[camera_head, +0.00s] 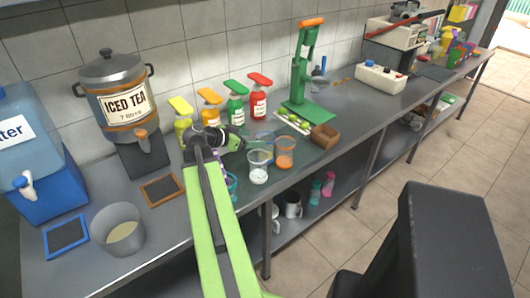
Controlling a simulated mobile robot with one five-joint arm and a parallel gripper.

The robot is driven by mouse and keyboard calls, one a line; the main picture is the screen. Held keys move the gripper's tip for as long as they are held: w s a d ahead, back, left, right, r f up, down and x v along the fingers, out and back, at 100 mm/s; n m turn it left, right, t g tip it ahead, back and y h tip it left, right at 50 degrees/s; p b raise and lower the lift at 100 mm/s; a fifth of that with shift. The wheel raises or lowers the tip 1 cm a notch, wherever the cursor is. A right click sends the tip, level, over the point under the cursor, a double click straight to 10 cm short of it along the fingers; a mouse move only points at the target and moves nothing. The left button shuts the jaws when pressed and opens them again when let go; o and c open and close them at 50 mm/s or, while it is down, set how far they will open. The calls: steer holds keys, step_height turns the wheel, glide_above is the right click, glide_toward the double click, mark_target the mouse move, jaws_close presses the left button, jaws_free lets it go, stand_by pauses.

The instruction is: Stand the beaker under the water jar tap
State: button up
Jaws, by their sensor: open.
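The water jar (22,135), blue and lettered "...ter", stands at the far left on a blue stand, cut by the picture edge. Its white tap (25,187) faces the counter front. A blue-framed dark mat (66,237) lies on the counter in front of it. A clear beaker-like vessel (258,167) stands upright near the counter's front edge, right of my arm, with an orange one (285,152) beside it. My gripper (262,142) is open, behind and above the clear vessel. Bluish outlines around its fingers are too small to tell apart.
A grey bucket (118,231) stands right of the blue-framed mat. The iced tea urn (117,95) and a brown-framed mat (162,190) are behind it. Colourful pump bottles (236,104), a green press (303,75) and a brown box (325,136) stand further right.

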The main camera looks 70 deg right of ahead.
mark_target(261, 138)
steer(key=b+x, duration=0.2)
steer(key=x, duration=0.3)
steer(key=shift+r, duration=0.15)
jaws_close()
steer(key=shift+w+r+p, duration=0.1)
steer(key=shift+r+p, duration=0.1)
steer(key=shift+p, duration=0.1)
